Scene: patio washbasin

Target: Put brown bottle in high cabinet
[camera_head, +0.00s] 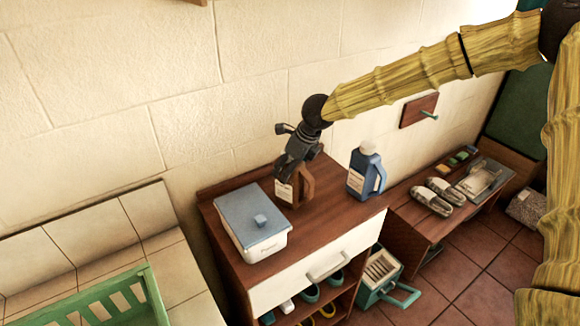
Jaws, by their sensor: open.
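The brown bottle (305,184), with a handle and a pale label, stands on top of a wooden cabinet (325,222), near the wall. My gripper (284,172) is open and points down over the bottle, covering its upper part. Whether the fingers touch the bottle or only stand around it, I cannot tell. No high cabinet can be made out clearly; a small piece of wood (194,1) shows at the top edge of the view.
A lidded white box (250,240) stands left of the bottle, and a blue bottle (364,178) stands to its right. Below are a white drawer front (290,284) and shelf. A low bench (408,213) holds slippers. A green rack (100,296) sits lower left.

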